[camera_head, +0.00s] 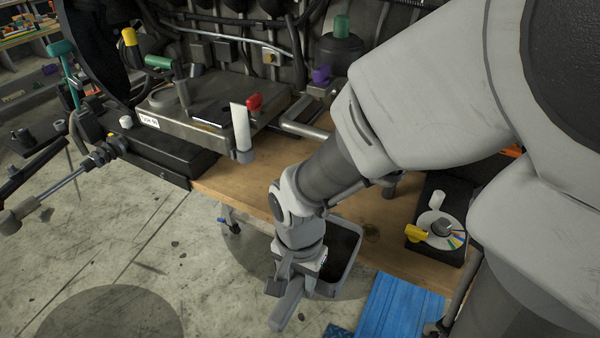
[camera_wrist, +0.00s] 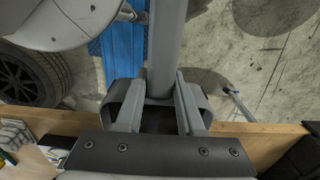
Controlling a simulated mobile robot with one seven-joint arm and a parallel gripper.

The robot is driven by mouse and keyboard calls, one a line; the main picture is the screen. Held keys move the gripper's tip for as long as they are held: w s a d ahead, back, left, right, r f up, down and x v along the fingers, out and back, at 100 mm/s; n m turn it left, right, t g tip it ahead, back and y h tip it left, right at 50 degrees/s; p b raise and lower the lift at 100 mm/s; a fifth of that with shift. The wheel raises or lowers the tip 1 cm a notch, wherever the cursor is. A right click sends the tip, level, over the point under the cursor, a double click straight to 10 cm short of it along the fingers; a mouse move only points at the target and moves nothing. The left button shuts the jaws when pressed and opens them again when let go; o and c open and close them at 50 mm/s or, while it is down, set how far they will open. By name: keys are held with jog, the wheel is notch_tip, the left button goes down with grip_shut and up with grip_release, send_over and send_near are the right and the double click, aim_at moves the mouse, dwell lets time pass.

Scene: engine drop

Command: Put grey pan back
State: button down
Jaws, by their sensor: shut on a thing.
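The grey pan (camera_head: 352,272) is a box-like tray with a dark inside, at the front edge of the wooden bench (camera_head: 255,195). Its grey bar handle (camera_head: 287,312) sticks out toward the lower left. My gripper (camera_head: 297,272) points down and is shut on the handle, hiding part of the pan. In the wrist view the handle (camera_wrist: 166,45) runs up between the two fingers (camera_wrist: 160,100), and the pan's rounded grey walls (camera_wrist: 205,103) show beside them. The pan appears held off the floor; whether it touches the bench is unclear.
The bench carries a metal plate fixture (camera_head: 205,112) with a white upright lever (camera_head: 241,128). A black box with a round dial (camera_head: 440,230) sits at the bench's right. A blue pallet (camera_head: 395,308) lies on the floor below. The floor at left front is mostly clear.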

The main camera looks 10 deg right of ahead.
aim_at(335, 216)
jog(key=shift+s+a, duration=0.1)
dwell(0.3)
jog(key=w+d, duration=0.3)
jog(key=w, duration=0.1)
jog(key=w+d+p, duration=0.1)
jog(key=w+d, duration=0.2)
jog(key=w, duration=0.1)
jog(key=w+d, duration=0.3)
jog(key=w, duration=0.2)
jog(key=shift+w+d+p, duration=0.1)
jog(key=shift+d+p, duration=0.2)
jog(key=shift+d, duration=0.05)
jog(key=shift+w+d+f, duration=0.15)
jog(key=shift+w+d, duration=0.45)
jog(key=shift+w, duration=0.15)
jog(key=shift+s+f, duration=0.1)
jog(key=shift+f, duration=0.8)
jog(key=shift+a+f, duration=0.1)
jog(key=shift+f, duration=0.4)
jog(key=shift+f, duration=0.3)
jog(key=c, duration=0.5)
grip_release()
jog(key=shift+r, duration=0.1)
